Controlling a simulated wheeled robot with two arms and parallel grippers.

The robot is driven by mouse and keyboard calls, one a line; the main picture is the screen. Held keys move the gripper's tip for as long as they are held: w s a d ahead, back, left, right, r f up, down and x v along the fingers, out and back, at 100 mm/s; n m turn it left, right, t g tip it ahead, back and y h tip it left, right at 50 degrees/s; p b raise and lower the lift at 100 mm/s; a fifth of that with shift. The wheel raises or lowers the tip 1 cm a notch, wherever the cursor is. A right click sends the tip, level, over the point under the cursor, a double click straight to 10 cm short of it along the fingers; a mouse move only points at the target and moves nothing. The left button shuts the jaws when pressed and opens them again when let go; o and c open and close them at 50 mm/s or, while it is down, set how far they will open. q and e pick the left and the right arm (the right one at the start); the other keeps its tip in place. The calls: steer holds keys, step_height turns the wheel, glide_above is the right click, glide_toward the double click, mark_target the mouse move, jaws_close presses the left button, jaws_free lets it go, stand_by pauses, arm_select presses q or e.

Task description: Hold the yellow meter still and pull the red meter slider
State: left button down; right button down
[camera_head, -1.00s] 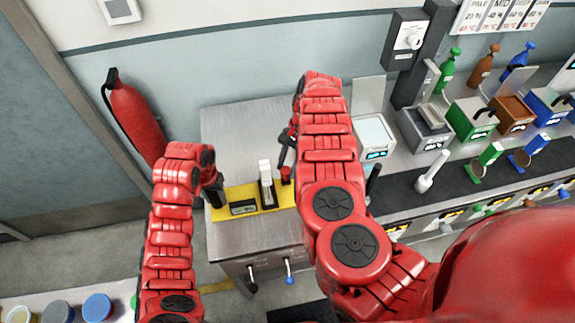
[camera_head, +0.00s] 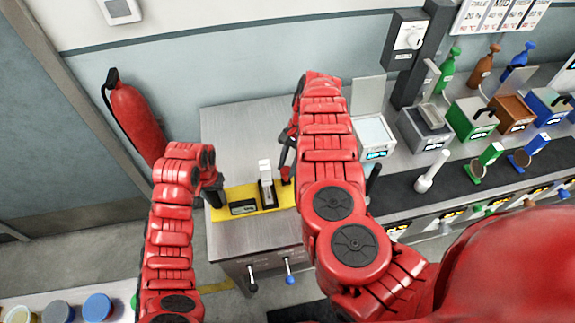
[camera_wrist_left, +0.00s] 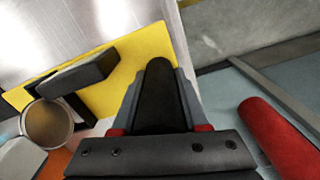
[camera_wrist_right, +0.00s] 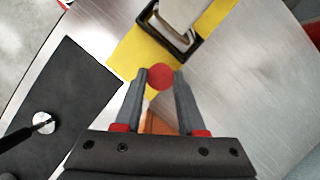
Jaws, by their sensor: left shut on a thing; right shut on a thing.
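The yellow meter (camera_head: 275,207) is a flat yellow base on the metal bench. It carries a dark display (camera_head: 243,208) and a pale block in a black holder (camera_head: 267,190). My left gripper (camera_head: 214,193) is at its left end, shut on a black upright handle (camera_wrist_left: 160,90), which stands by the yellow plate (camera_wrist_left: 143,50). My right gripper (camera_head: 287,170) is at its right end. In the right wrist view it is shut on the round red slider knob (camera_wrist_right: 160,76). The stem below the knob is mostly hidden.
A red fire extinguisher (camera_head: 133,115) is on the wall at the left. A white scale (camera_head: 373,135) stands right of my right arm, with coloured bottles and boxes beyond. Black and blue levers (camera_head: 289,272) hang on the bench front. Bare metal lies behind the meter.

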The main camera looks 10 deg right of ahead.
steer(key=shift+r, duration=0.1)
stand_by(0.5)
steer(key=shift+s, duration=0.25)
steer(key=shift+s+d, duration=0.1)
steer(key=shift+s, duration=2.7)
steer(key=shift+c, duration=2.3)
jaws_free()
